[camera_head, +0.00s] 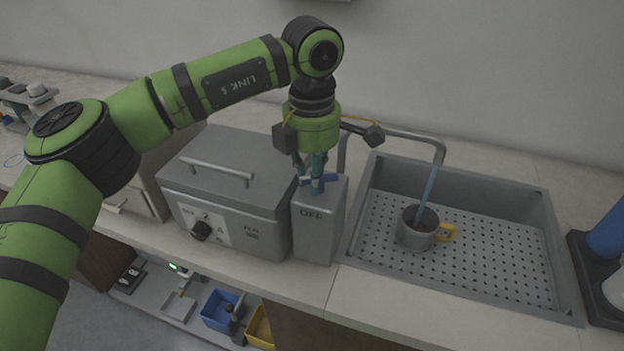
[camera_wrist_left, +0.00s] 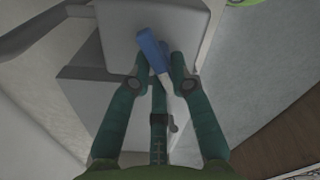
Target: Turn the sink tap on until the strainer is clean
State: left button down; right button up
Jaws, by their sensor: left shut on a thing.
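The sink tap (camera_head: 440,147) is a grey bent pipe over the sink (camera_head: 470,265), and a blue stream of water (camera_head: 428,187) falls from it. In the left wrist view the fingers (camera_wrist_left: 158,85) close around the lever. The strainer's inside is too small to judge.
A grey lidded box with a dial (camera_head: 225,190) stands just left of the post. A dark stand with a blue cylinder (camera_head: 607,235) is right of the sink. Blue (camera_head: 222,310) and yellow (camera_head: 262,328) bins sit on a lower shelf. The front counter is clear.

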pick_arm(q)
jog(key=m, duration=0.3)
jog(key=shift+f, duration=0.2)
jog(key=shift+w+d+m, duration=0.1)
jog(key=shift+w+m, duration=0.05)
jog(key=shift+m, duration=1.65)
jog(key=c, duration=1.1)
grip_release()
jog(key=shift+c, duration=0.2)
jog(key=shift+r, duration=0.15)
jog(key=shift+r, duration=0.2)
notch_tip(320, 180, up, 12)
jog(key=shift+f, duration=0.2)
